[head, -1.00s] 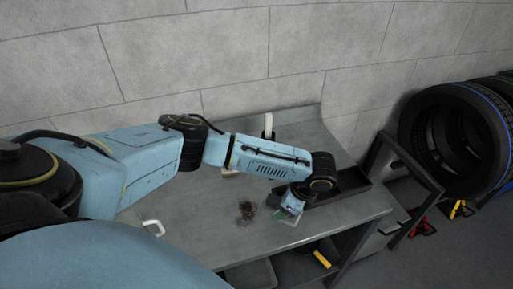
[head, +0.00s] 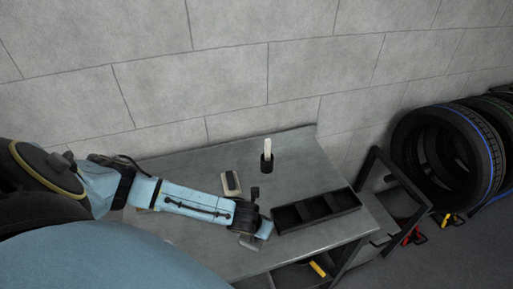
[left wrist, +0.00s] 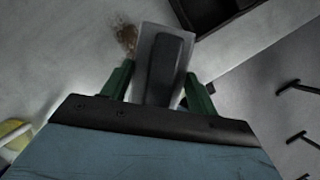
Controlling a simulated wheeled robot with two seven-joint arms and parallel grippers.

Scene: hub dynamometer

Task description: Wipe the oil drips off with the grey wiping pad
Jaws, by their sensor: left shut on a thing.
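The grey wiping pad (left wrist: 163,65) is between the green fingers of my left gripper (left wrist: 158,85) in the left wrist view. The gripper is shut on it. A brown, speckled oil stain (left wrist: 125,35) lies on the grey bench top, just beyond and left of the pad. I cannot tell whether the pad touches the bench. In the head view my left gripper (head: 250,242) is low over the front part of the bench, left of the black tray. My arm hides the stain there. My right gripper is not in view.
A black divided tray (head: 318,221) lies on the right of the bench (head: 200,160). A black cup (head: 267,164) with a white cylinder stands at the back, and a pale and dark block (head: 231,183) lies left of it. Tyres (head: 445,150) stand right of the bench.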

